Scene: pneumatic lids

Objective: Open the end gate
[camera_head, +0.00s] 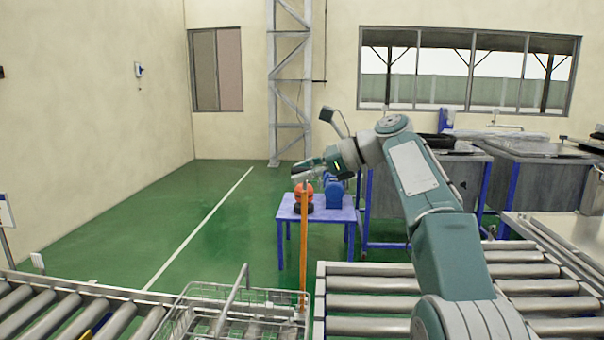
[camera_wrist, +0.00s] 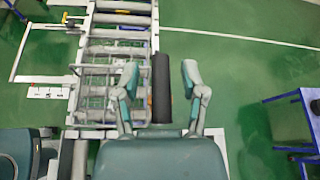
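An upright orange bar (camera_head: 304,245) stands at the end of the roller conveyor, between the wire basket and the right-hand rollers; I take it to be part of the end gate. Its top reaches my gripper (camera_head: 308,172). In the wrist view a dark cylindrical handle (camera_wrist: 161,88) lies between the two fingers of my gripper (camera_wrist: 160,82), with a visible gap on each side. Small orange bits show beside the handle. The gripper is open around it.
A wire basket (camera_head: 205,318) sits on the left rollers (camera_head: 60,305). More rollers (camera_head: 370,302) lie to the right. A blue table (camera_head: 335,214) with orange and blue objects stands behind the bar. Grey-topped benches (camera_head: 525,180) stand at the back right. Green floor is clear at left.

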